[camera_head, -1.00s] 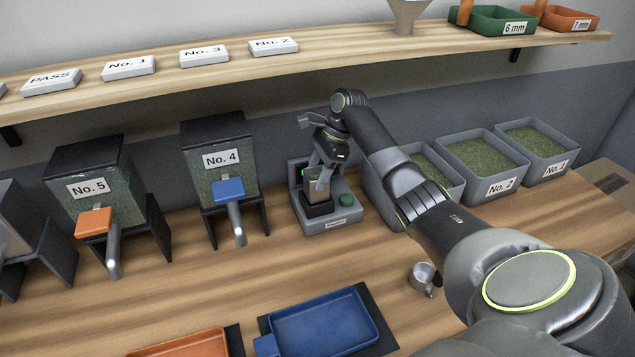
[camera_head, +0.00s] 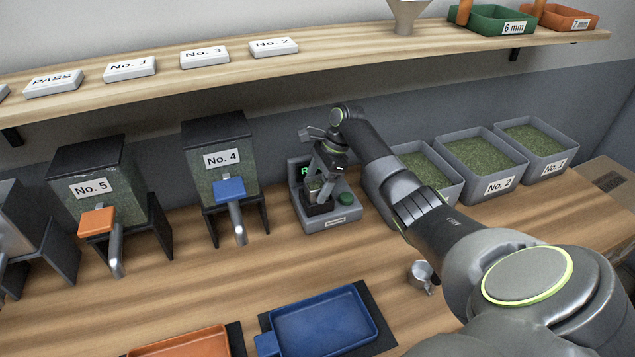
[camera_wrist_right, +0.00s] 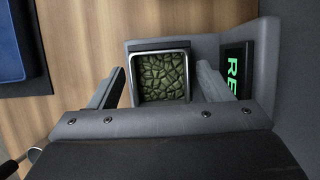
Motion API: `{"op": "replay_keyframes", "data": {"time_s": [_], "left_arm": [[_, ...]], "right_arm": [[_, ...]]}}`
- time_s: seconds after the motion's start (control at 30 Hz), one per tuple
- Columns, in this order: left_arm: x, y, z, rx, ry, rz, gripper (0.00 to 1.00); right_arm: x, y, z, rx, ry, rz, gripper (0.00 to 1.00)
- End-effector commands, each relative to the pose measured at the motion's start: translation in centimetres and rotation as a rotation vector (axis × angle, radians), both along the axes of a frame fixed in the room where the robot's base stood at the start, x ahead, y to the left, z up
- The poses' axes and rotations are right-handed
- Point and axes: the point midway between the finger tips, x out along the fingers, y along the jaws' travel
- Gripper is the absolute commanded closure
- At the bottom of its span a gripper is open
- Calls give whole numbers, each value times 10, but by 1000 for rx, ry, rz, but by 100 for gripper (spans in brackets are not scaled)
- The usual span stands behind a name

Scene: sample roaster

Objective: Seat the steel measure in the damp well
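The steel measure (camera_wrist_right: 161,76), a square steel-rimmed cup full of green beans, sits in the dark well (camera_head: 319,209) of the small grey meter (camera_head: 335,219). In the right wrist view its rim looks level and square to the well. It also shows small in the head view (camera_head: 314,187). My right gripper (camera_wrist_right: 163,85) is open around the measure, one finger on each side, with a narrow gap to each wall. The meter's screen (camera_wrist_right: 237,77) shows green letters starting "RE". My left gripper is not in view.
Bean hopper No. 4 (camera_head: 222,160) stands left of the meter, and grey bean bins (camera_head: 480,193) stand to its right. A small metal cup (camera_head: 421,276) and a blue tray (camera_head: 322,322) are in front. A shelf (camera_head: 340,57) runs above.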

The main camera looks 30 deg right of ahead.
Motion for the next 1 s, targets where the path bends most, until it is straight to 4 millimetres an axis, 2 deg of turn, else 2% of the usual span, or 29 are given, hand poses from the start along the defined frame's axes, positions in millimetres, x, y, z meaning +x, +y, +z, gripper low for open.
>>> {"op": "replay_keyframes", "data": {"time_s": [0.17,0.27,0.6,0.7,1.0], "left_arm": [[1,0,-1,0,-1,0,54],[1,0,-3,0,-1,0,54],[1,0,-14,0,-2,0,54],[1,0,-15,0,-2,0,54],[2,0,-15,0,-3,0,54]], "right_arm": [[0,0,1,0,-1,1,28],[0,-3,9,-1,-4,-1,28],[-4,-24,59,-2,-4,-1,28],[-6,-27,67,1,-2,-1,28],[-6,-28,72,1,0,-1,28]]}}
